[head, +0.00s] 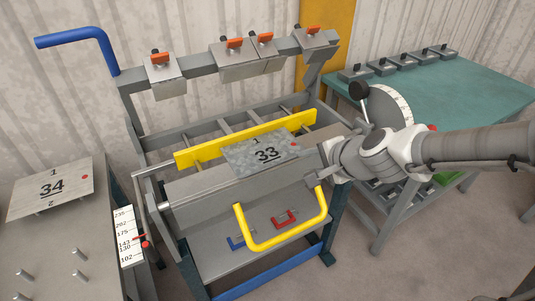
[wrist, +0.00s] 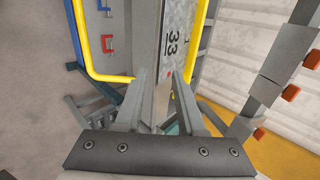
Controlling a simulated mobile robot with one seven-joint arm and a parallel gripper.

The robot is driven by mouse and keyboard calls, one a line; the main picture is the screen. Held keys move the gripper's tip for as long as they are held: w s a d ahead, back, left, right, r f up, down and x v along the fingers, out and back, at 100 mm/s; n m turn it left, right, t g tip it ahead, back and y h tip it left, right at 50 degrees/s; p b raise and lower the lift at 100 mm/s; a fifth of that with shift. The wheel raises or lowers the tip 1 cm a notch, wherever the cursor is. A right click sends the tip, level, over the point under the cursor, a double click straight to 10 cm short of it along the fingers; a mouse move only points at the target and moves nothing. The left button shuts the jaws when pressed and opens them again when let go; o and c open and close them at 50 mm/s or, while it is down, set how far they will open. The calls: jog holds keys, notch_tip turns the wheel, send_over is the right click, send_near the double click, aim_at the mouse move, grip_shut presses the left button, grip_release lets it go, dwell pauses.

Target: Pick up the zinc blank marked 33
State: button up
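The zinc blank marked 33 (head: 262,149) is a mottled grey sheet with a red dot. It lies flat on the bender bed, in front of the yellow bar (head: 245,139). In the wrist view the blank (wrist: 178,32) is ahead of the fingers, its number turned sideways. My gripper (head: 318,178) is at the right end of the bed, to the right of the blank. In the wrist view my gripper's two fingers (wrist: 161,82) are spread apart with nothing visibly held between them. The blank's near edge appears close to the fingertips; I cannot tell whether they touch.
A blank marked 34 (head: 52,187) lies on the left table. A yellow U-handle (head: 283,242) sticks out at the bender's front. A blue lever (head: 75,40) and clamped tool segments (head: 245,68) stand above the bed. A teal table (head: 465,88) is at the right.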

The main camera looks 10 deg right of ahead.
aim_at(277, 164)
jog(key=shift+b+x, duration=3.1)
jog(key=shift+x, duration=5.35)
jog(key=shift+w+r, duration=0.1)
grip_shut()
